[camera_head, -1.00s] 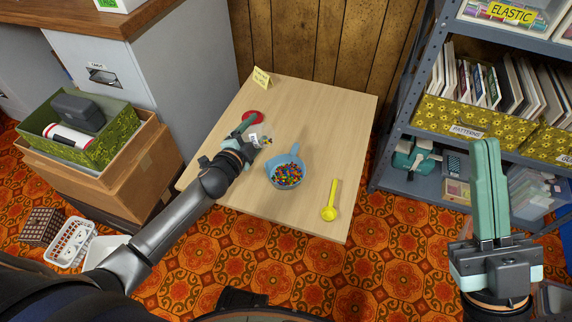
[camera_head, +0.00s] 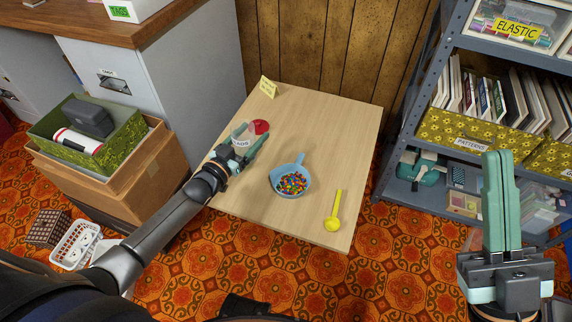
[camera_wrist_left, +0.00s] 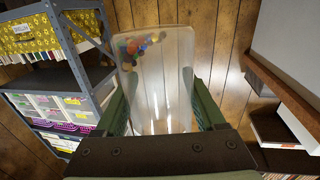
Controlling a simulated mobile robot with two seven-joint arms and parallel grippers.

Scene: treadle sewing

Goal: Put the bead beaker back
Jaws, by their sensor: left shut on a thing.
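My right gripper (camera_head: 497,158) is shut and empty, away from the table.
The wooden table (camera_head: 325,125) has free room at the back and right. A yellow spoon (camera_head: 335,212) lies at its front right, and a yellow card (camera_head: 269,87) stands at the back left. Grey shelves (camera_head: 425,100) are on the right; boxes (camera_head: 130,165) stand on the left.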

